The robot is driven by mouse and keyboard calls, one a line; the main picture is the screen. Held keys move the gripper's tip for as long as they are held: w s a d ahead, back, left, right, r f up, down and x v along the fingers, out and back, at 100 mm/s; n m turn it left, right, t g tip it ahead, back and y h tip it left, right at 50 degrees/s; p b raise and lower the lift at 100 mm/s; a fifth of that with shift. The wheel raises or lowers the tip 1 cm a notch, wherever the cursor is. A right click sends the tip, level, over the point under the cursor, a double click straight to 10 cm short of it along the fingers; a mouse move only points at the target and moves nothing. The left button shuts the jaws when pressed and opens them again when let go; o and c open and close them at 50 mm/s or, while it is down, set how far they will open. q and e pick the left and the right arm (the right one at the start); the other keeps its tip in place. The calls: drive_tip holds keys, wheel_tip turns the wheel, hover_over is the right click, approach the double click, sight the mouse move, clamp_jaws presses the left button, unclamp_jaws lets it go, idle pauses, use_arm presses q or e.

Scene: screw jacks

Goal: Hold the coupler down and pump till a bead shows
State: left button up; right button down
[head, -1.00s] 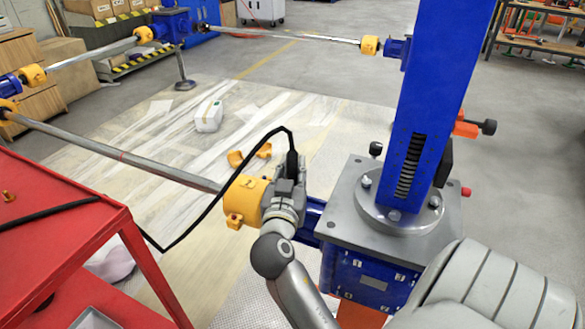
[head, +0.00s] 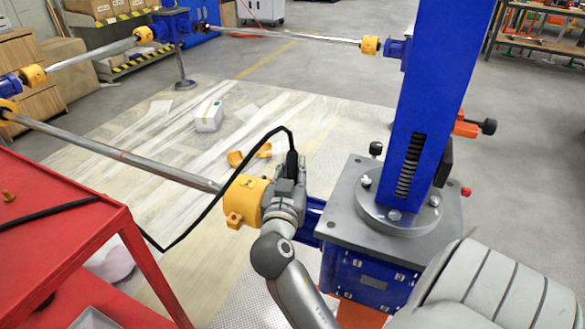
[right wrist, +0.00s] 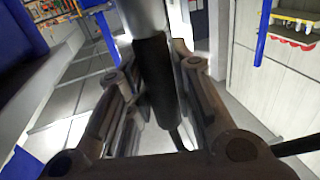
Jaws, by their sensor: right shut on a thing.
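The black coupler (head: 291,162) sits at the end of a black hose beside the yellow shaft cover. In the right wrist view the black coupler (right wrist: 157,80) stands between my two fingers, against a grey metal part. My right gripper (head: 287,188) is shut on the coupler, between the yellow cover (head: 247,201) and the blue screw jack (head: 371,272). The fitting under the coupler is hidden by the gripper. No bead is visible. No pump lever can be made out. My left gripper is not in view.
The hose (head: 205,212) loops left to a red cart (head: 98,232). A tall blue column (head: 428,90) rises from the jack, right of my gripper. A long shaft (head: 130,158) runs left from the yellow cover. A white box (head: 208,116) lies on the floor sheet.

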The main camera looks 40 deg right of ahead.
sight(293, 151)
drive_tip(key=shift+f, duration=0.15)
drive_tip(key=c, duration=1.2)
unclamp_jaws()
wheel_tip(293, 151, up, 10)
drive_tip(key=shift+r, duration=0.1)
